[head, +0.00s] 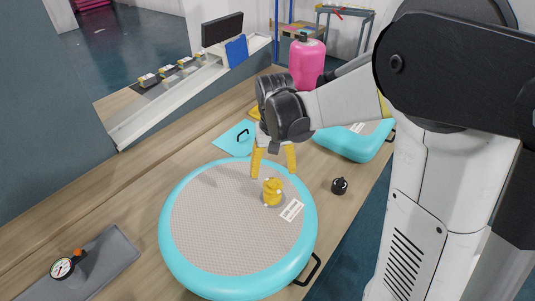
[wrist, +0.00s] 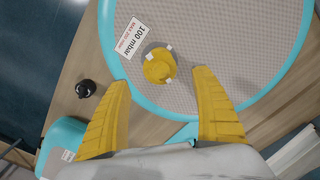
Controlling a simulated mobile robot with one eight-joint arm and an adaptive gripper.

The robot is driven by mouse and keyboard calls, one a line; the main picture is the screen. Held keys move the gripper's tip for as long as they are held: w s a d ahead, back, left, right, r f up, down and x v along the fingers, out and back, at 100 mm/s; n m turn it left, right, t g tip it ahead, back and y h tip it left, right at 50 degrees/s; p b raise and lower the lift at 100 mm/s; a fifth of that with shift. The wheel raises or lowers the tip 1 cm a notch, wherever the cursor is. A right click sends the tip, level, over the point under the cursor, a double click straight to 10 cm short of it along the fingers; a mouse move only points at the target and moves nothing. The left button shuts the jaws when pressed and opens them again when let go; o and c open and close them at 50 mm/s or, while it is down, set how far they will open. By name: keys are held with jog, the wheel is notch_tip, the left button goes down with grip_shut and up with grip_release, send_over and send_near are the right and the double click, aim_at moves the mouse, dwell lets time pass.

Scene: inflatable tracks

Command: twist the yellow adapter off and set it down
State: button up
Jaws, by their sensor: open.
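The yellow adapter (head: 272,192) stands upright on the top of a round turquoise inflatable (head: 238,285) with a grey surface. In the wrist view the adapter (wrist: 159,66) shows from above, with white tabs at its edge. It sits beyond and between my spread fingertips. My gripper (head: 274,165) is open and empty, with its yellow fingers just above and behind the adapter in the head view. The fingers (wrist: 165,90) do not touch it. A white label reading 100 mbar (wrist: 131,38) lies beside the adapter.
A black cap-like piece (head: 339,186) stands on the wooden bench to the right. A pressure gauge (head: 62,268) lies on a grey mat at the left. A pink bottle (head: 307,62) and other turquoise inflatables (head: 352,147) are behind. Bare bench lies left of the round inflatable.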

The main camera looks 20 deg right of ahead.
aim_at(273, 190)
notch_tip(273, 190, down, 9)
jog(key=shift+f+b, duration=0.1)
jog(key=shift+b, duration=1.05)
jog(key=c, duration=1.3)
jog(key=m, duration=0.3)
jog(key=shift+b, duration=0.35)
jog(key=shift+m, duration=1.2)
jog(key=shift+m+b, duration=0.35)
jog(key=shift+m, duration=0.55)
jog(key=m, duration=0.3)
